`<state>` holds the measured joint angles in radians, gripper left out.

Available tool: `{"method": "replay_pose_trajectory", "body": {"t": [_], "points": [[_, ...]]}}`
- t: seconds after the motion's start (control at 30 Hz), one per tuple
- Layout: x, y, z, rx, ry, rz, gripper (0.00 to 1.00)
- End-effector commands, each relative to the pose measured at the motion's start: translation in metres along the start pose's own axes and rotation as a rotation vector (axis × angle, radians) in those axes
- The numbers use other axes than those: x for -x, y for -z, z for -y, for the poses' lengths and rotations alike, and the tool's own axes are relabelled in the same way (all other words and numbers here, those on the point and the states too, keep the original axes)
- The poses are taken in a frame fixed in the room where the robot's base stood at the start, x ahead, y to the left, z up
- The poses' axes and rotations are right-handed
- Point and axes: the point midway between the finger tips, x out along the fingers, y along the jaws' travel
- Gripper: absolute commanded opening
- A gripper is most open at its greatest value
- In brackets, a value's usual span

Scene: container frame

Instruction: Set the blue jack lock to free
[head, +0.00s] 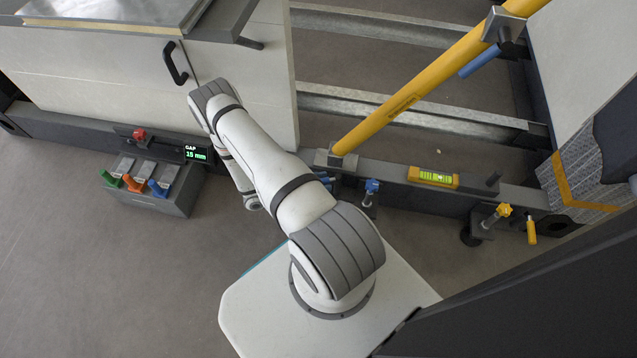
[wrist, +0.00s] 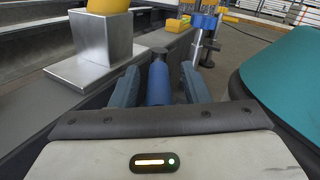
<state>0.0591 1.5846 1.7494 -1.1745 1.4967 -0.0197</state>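A blue cylindrical handle (wrist: 159,84) with a dark end lies between the two fingers of my gripper (wrist: 160,82) in the wrist view. Narrow gaps show on both sides of it, so the gripper looks open around it. In the head view a bit of blue (head: 325,178) shows at the foot of the yellow brace, and my arm hides the gripper. A jack with a blue knob (head: 371,186) stands just right of there on the dark beam. It also appears ahead of the fingers in the wrist view (wrist: 204,22). I cannot tell the lock's setting.
The yellow brace (head: 420,88) rises from a metal socket (wrist: 103,50) beside my gripper. A yellow spirit level (head: 433,177) lies on the beam, with a yellow-knobbed jack (head: 497,214) farther right. A lever box (head: 170,193) and a display reading 15 mm (head: 196,154) are at left.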

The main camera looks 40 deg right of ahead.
Motion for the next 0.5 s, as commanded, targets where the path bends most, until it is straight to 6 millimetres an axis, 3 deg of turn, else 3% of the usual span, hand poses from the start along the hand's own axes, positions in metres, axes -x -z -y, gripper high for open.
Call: {"method": "replay_pose_trajectory", "body": {"t": [0.27, 0.5], "points": [[0.004, -0.001, -0.001, -0.001, -0.003, 0.0, 0.41], [0.042, -0.002, 0.0, -0.002, -0.005, 0.0, 0.41]]}}
